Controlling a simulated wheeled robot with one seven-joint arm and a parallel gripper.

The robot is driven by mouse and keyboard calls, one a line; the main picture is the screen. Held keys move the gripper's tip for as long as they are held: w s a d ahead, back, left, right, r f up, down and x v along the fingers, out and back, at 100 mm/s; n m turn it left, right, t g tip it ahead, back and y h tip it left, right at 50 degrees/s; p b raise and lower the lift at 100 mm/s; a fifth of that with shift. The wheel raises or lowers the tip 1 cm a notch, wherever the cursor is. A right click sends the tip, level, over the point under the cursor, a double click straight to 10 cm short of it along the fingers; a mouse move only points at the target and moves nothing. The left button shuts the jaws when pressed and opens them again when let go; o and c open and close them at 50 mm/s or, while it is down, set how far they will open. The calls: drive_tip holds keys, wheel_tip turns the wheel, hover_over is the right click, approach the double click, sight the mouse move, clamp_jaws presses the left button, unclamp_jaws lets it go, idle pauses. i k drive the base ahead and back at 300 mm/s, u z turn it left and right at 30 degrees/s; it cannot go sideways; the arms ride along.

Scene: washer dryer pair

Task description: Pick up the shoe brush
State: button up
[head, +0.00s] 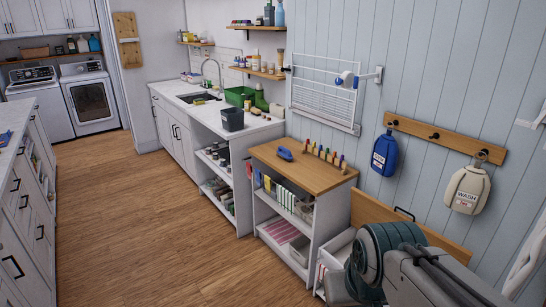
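I cannot pick out the shoe brush with certainty. Several small items stand on the white counter (200,92) beside the sink, too small to name surely. A blue handled object (285,153) lies on the wooden top of a low shelf unit (275,163), and I cannot tell whether it is a brush. Links of my own arm fill the lower right corner and hide part of what is behind them. My gripper does not show.
A dark bin (232,119) and a green bin (238,95) stand on the counter. Coloured items stand in a row (323,153) on the wooden top. The wood floor (130,220) is open between the cabinets.

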sight(282, 151)
drive_tip(key=u, duration=0.35)
drive_tip(key=k, duration=0.5)
drive_tip(key=u, duration=0.75)
drive_tip(key=i, duration=3)
drive_tip(key=z, duration=0.75)
drive_tip(key=i, duration=1.45)
drive_tip(key=z, duration=1.6)
drive_tip(key=i, duration=1)
drive_tip(key=z, duration=0.6)
